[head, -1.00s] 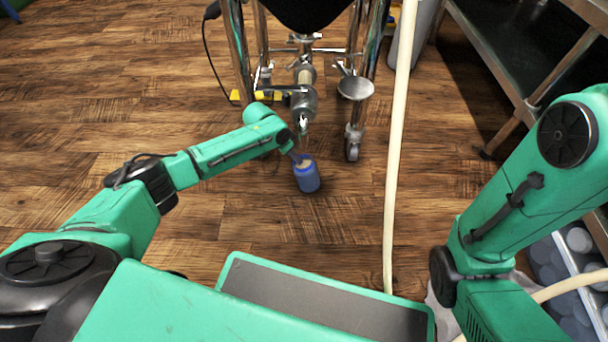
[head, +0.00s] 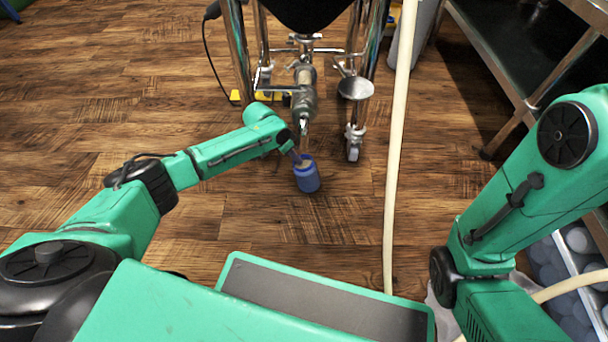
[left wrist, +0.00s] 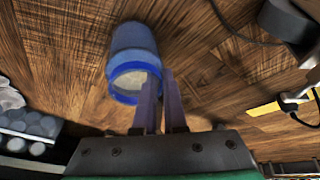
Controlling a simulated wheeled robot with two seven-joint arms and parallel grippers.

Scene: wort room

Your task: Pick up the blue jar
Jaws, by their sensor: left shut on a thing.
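The blue jar (head: 307,177) is upright or nearly so at the middle of the head view, in front of the metal stand; I cannot tell whether it touches the floor. It has an open top with something pale inside. In the left wrist view the jar (left wrist: 133,48) points its open mouth towards the camera. My left gripper (head: 298,158) is at the jar's rim. In the left wrist view its two purple fingers (left wrist: 160,80) are shut on the jar's wall at one side of the mouth. My right arm is in the head view, but its gripper is not.
A steel-legged stand (head: 240,60) with a valve and pipe (head: 303,95) is just beyond the jar. A pale hose (head: 396,150) runs down right of the jar. A metal shelf (head: 520,60) stands at right. Wooden floor is clear to the left.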

